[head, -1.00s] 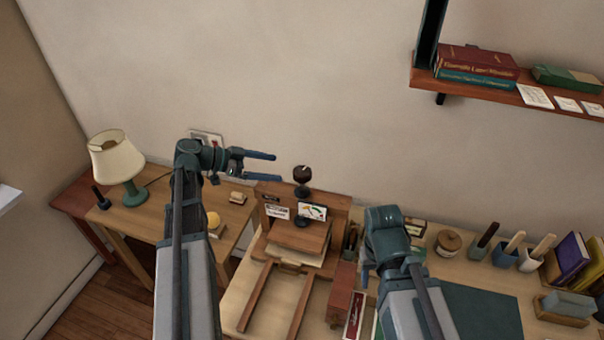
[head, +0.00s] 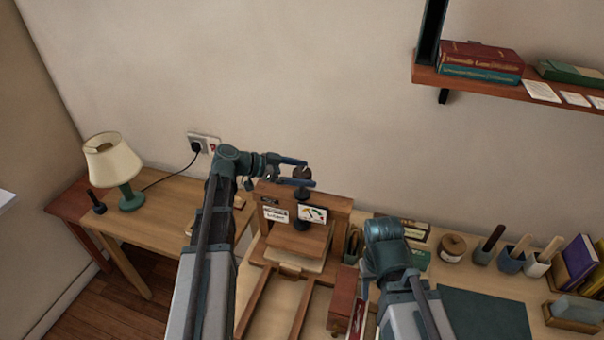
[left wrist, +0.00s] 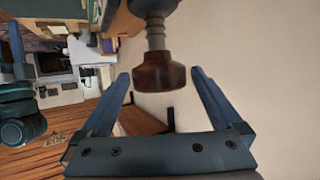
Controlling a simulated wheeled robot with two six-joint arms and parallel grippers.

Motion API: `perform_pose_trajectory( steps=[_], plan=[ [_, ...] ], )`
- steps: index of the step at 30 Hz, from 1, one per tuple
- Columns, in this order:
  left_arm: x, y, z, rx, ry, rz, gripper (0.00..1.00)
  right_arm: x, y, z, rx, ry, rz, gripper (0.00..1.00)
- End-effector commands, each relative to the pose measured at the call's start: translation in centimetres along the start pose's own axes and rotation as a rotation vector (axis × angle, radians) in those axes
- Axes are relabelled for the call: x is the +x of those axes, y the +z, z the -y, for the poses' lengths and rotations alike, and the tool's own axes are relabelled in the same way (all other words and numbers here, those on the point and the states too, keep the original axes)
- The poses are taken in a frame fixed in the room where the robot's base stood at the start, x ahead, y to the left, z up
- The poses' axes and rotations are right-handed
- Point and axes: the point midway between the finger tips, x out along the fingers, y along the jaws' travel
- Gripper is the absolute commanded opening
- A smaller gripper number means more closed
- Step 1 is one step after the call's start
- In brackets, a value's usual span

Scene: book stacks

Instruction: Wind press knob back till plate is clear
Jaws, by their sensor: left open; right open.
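The dark round press knob (head: 302,172) tops the screw of the wooden book press (head: 337,203) against the wall. My left gripper (head: 309,173) is open, with one finger on each side of the knob. In the left wrist view the brown knob (left wrist: 160,77) is between the fingertips, with a small gap on each side. The wooden press plate (head: 302,240) lies under the screw, above a pale block (head: 300,263); I cannot tell whether they touch. My right gripper (head: 363,285) points down right of the press, mostly hidden by its own arm.
A gauge card (head: 313,214) and a label (head: 275,214) are on the press front. A lamp (head: 113,165) stands on the left table. Tool pots (head: 510,258), a round box (head: 453,247) and books (head: 577,262) crowd the right. A shelf (head: 480,84) hangs upper right.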

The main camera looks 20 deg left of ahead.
Motion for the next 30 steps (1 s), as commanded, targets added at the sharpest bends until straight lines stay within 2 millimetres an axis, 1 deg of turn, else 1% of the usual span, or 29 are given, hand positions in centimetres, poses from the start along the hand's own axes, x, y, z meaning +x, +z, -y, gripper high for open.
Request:
perform_pose_trajectory(
  steps=[1,2,6,14,15,23,30],
  plan=[
    [-0.02,0.00,0.00,0.000,0.000,0.000,0.93,0.00,0.00,0.00,0.000,0.000,0.000,0.50],
    [-0.02,0.00,0.00,0.000,0.000,0.000,0.88,0.00,0.00,0.00,0.000,0.000,0.000,0.50],
    [-0.03,0.01,0.00,0.000,0.000,0.000,0.63,0.00,0.00,0.00,0.000,0.000,0.000,0.50],
    [-0.04,0.01,0.00,0.000,0.000,0.000,0.16,0.00,0.00,0.00,0.000,0.000,0.000,0.50],
    [-0.04,0.02,0.00,0.000,0.000,0.000,0.14,0.00,0.00,0.00,0.000,0.000,0.000,0.50],
    [-0.06,0.03,-0.22,-0.017,-0.038,0.000,0.14,0.00,0.00,0.00,0.000,0.000,0.000,0.50],
    [-0.09,0.05,-0.54,-0.075,-0.180,0.000,0.14,0.01,0.00,0.00,0.000,0.000,0.000,0.50]
  ],
)
